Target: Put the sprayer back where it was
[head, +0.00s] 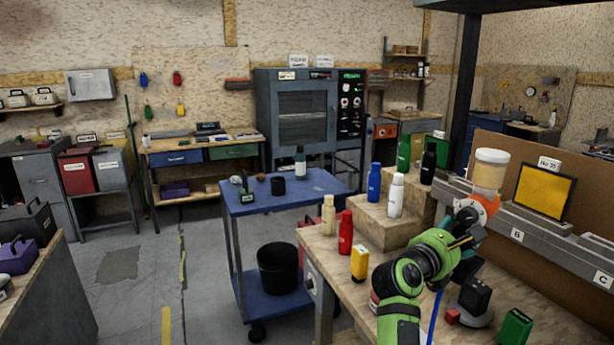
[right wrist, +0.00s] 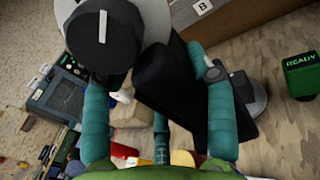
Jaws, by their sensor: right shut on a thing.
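The sprayer shows in the head view as a cream cup (head: 490,170) with a pale lid above an orange collar (head: 484,203). My right gripper (head: 468,226) is shut on it and holds it up in front of the grey rail, cup uppermost. In the right wrist view, the teal fingers (right wrist: 146,66) stand on both sides of the sprayer's black body (right wrist: 172,80). The exact contact is partly hidden. The grey rail (head: 558,258) carries labels B and C; its left part is partly hidden behind the sprayer. My left gripper is not in view.
A yellow panel (head: 543,192) stands behind the rail. Bottles stand on the wooden steps (head: 378,222) and the bench's left edge. A black tool with a round grey base (head: 474,302) and a green box (head: 515,328) sit on the bench. A blue cart (head: 300,187) stands left.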

